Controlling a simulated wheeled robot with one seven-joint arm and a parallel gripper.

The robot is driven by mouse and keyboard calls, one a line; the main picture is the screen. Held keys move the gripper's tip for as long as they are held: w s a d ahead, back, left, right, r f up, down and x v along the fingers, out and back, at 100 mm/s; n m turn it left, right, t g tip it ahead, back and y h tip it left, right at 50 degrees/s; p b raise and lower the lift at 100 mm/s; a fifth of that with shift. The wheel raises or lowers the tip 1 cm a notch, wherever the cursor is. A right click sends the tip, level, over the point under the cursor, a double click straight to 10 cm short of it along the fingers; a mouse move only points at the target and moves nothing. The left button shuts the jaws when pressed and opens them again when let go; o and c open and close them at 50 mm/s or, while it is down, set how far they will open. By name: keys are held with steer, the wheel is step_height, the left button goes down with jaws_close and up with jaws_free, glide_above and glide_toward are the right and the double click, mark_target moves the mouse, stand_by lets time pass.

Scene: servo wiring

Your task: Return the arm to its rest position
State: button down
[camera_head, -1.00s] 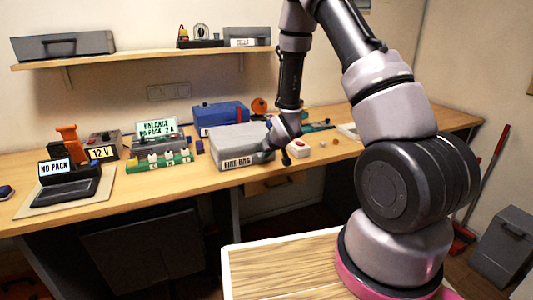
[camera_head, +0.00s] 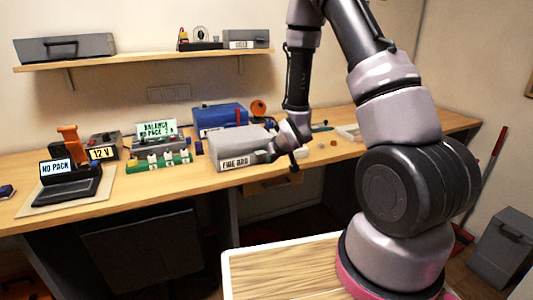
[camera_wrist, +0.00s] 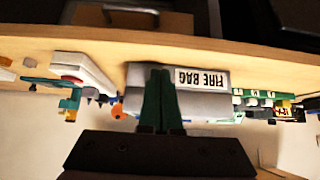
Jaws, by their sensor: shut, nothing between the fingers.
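My arm comes down from the top of the head view, its wrist (camera_head: 292,135) beside the right end of the grey box labelled FIRE BAG (camera_head: 232,145). In the wrist view my gripper (camera_wrist: 160,74) shows two dark green fingers close together, shut and empty. That view is upside down. The fingers overlap the fire bag (camera_wrist: 205,104) there and hide part of it; I cannot tell how far apart they are. In the head view the fingers are hard to make out.
The workbench (camera_head: 215,182) also bears a blue toolbox (camera_head: 220,118), a green balance board (camera_head: 160,162), a NO PACK charger (camera_head: 68,187) and a 12 V supply (camera_head: 104,150). A shelf (camera_head: 150,60) hangs above. Room is free in front of the bench, over my wooden deck.

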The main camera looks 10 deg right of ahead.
steer(key=s+d+r+m+h, duration=0.1)
steer(key=s+d+r+m, duration=0.2)
steer(key=r, duration=0.8)
steer(key=s+d+r+m, duration=0.1)
steer(key=s+d+r, duration=0.25)
steer(key=r, duration=0.75)
steer(key=s+r+m, duration=0.1)
steer(key=s+r, duration=0.6)
steer(key=s, duration=0.2)
steer(key=s+a+r+m+g+y, duration=0.1)
steer(key=s+r, duration=0.6)
steer(key=s, duration=0.3)
steer(key=shift+s, duration=0.3)
